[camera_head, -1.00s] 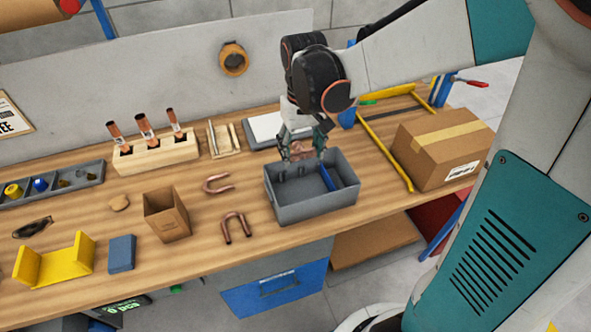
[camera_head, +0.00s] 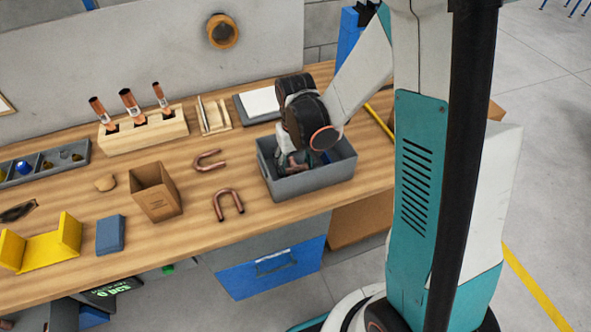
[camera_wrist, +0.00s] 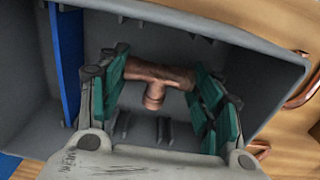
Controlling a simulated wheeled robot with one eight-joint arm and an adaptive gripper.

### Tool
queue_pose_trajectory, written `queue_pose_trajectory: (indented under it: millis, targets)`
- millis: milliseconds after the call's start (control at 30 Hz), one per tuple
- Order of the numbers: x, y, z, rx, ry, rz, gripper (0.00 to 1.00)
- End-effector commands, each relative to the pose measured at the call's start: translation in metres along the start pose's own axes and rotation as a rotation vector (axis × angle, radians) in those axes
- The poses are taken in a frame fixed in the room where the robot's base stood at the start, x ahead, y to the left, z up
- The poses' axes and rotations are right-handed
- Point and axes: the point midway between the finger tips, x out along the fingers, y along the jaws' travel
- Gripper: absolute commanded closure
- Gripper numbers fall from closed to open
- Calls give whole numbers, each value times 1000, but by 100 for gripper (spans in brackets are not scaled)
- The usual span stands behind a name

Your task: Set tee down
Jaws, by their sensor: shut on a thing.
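The copper tee (camera_wrist: 156,80) is between the green-padded fingers of my gripper (camera_wrist: 160,85) in the wrist view, its stub pointing down in that picture. My gripper is shut on it. Both are inside the grey bin (camera_head: 315,183), below its rim. In the head view the tee (camera_head: 296,163) shows only in part, because my wrist hides most of the gripper. Whether the tee touches the bin floor I cannot tell.
A blue divider (camera_wrist: 66,65) stands inside the bin to the left of my gripper in the wrist view. Copper U-bends (camera_head: 228,204) lie on the table left of the bin. A cardboard box (camera_head: 156,192) and a wooden block with copper tubes (camera_head: 143,133) stand farther left.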

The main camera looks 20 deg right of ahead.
Motion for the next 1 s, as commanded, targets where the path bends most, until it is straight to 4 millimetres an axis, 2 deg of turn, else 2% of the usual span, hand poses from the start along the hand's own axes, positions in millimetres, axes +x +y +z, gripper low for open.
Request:
queue_pose_trajectory:
  millis: [33, 100, 467, 500, 600, 1000]
  targets:
    - [10, 0, 0, 0, 0, 0, 64]
    - [15, 0, 0, 0, 0, 0, 64]
    - [18, 0, 0, 0, 0, 0, 64]
    - [18, 0, 0, 0, 0, 0, 38]
    - [17, 0, 0, 0, 0, 0, 20]
    - [15, 0, 0, 0, 0, 0, 20]
